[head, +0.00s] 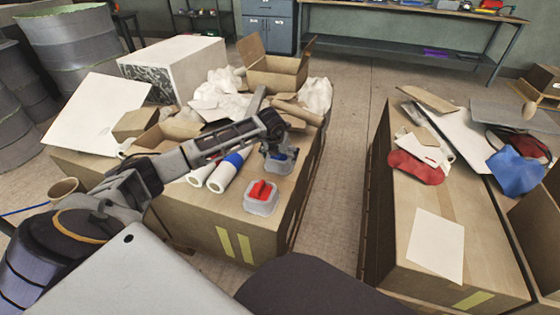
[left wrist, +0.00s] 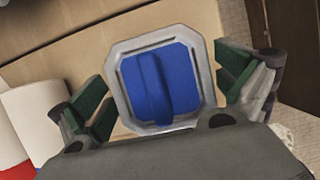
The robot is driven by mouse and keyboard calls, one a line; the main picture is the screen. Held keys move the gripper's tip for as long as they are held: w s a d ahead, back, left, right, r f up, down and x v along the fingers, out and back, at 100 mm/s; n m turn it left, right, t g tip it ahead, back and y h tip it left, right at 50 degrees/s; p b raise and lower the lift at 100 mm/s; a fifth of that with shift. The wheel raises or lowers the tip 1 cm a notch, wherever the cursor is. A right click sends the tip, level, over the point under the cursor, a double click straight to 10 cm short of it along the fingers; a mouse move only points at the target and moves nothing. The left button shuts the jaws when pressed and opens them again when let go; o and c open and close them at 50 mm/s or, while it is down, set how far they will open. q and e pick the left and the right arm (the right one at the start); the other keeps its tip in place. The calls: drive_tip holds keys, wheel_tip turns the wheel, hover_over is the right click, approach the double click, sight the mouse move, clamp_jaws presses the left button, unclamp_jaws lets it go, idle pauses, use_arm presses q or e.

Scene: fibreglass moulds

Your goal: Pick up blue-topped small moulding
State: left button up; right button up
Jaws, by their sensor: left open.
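The blue-topped small moulding (left wrist: 157,84) has a grey square base with a blue raised top and a ridge across it. In the left wrist view it sits between the spread fingers of my left gripper (left wrist: 162,103), with gaps on both sides. In the head view the blue-topped moulding (head: 281,161) stands on the large cardboard box (head: 208,224), partly hidden by my left gripper (head: 277,150) above it. That gripper is open. A similar red-topped moulding (head: 262,197) stands nearer the box's front edge. My right gripper is not in view.
White rolls (head: 222,178) lie left of the blue-topped moulding. An open carton (head: 277,74), crumpled paper and a white block (head: 182,60) stand behind. Another large box (head: 430,222) with a white sheet and cloths is at the right, across a floor gap.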

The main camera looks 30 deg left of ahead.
use_arm(q)
drive_tip(key=c, duration=1)
drive_tip(key=shift+o, duration=0.2)
drive_tip(key=shift+r, duration=0.15)
drive_tip(key=shift+r, duration=0.5)
wheel_tip(320, 180, up, 7)
drive_tip(key=p, duration=0.2)
drive_tip(key=shift+p, duration=0.3)
drive_tip(key=shift+r, duration=0.9)
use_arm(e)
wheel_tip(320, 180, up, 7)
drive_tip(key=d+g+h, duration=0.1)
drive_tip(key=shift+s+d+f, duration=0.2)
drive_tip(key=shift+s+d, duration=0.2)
